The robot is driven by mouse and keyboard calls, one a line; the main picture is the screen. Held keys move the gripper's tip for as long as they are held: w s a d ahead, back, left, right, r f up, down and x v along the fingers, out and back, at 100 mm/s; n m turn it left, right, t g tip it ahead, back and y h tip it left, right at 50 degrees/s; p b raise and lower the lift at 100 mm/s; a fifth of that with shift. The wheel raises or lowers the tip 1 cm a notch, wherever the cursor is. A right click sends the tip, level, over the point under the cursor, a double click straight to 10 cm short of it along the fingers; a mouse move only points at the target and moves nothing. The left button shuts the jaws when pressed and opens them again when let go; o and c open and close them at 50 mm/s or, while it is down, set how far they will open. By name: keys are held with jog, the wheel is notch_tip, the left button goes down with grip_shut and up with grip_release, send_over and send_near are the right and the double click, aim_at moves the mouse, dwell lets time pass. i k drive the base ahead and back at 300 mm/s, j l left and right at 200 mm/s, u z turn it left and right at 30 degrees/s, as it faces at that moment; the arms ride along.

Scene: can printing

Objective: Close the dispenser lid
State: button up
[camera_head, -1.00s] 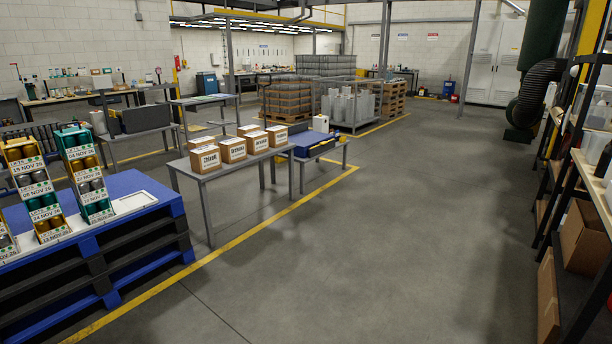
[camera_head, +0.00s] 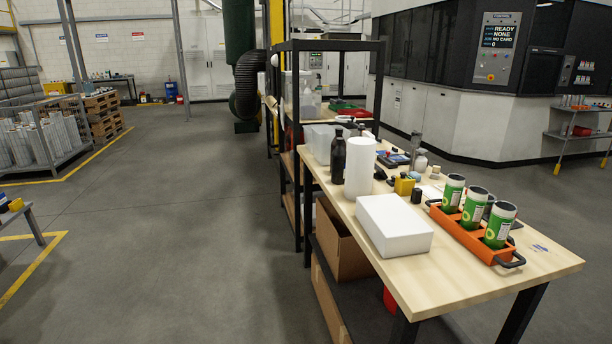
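I cannot pick out a dispenser or an open lid for certain in this view. A plain white box (camera_head: 394,224) lies on the wooden workbench (camera_head: 447,285) at the right. A white cylinder (camera_head: 359,167) stands upright behind it, beside a dark bottle (camera_head: 338,157). I cannot tell whether any of these is the dispenser. My gripper is not in view.
An orange tray (camera_head: 470,236) with three green-and-white cans stands on the bench's right side. Black shelving (camera_head: 297,140) rises behind the bench. A machine with a control panel (camera_head: 497,48) stands at the back right.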

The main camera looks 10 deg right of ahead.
aim_at(416, 136)
jog(key=i+j+z, duration=0.15)
jog(key=i+z, duration=0.15)
jog(key=i, duration=0.25)
jog(key=i+j+z, duration=0.35)
jog(key=i, duration=0.15)
jog(key=i+j+z, duration=0.3)
jog(key=i, duration=0.2)
jog(key=j+z, duration=0.15)
jog(key=j, duration=0.45)
